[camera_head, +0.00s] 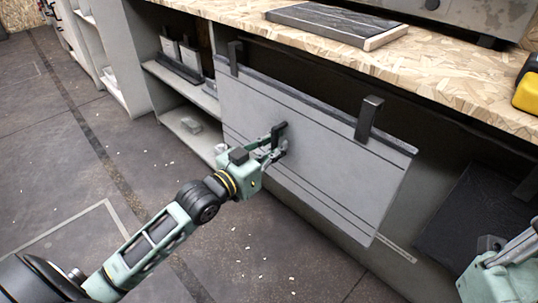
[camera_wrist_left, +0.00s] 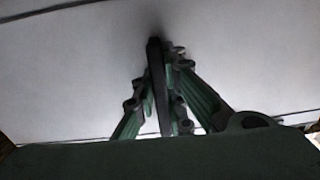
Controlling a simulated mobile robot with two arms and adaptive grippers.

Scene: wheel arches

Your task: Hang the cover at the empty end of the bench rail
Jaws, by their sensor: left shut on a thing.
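The cover (camera_head: 310,150) is a light grey panel with a dark top edge and two dark hooks, a left one (camera_head: 235,58) and a right one (camera_head: 368,118). It is in front of the bench, tilted down to the right in the head view. My left gripper (camera_head: 277,141) is shut on the dark handle at the middle of its face. The left wrist view shows the fingers (camera_wrist_left: 163,95) around that handle, with the pale panel (camera_wrist_left: 70,70) behind. The hooks are close below the bench top's front edge; I cannot tell whether they touch the rail.
The wooden bench top (camera_head: 450,85) carries a dark slab (camera_head: 335,22) and a yellow-black item (camera_head: 526,90). A dark panel (camera_head: 470,215) is under the bench at right. Part of my right arm shows at lower right. Open shelves (camera_head: 180,80) stand at left; the left floor is clear.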

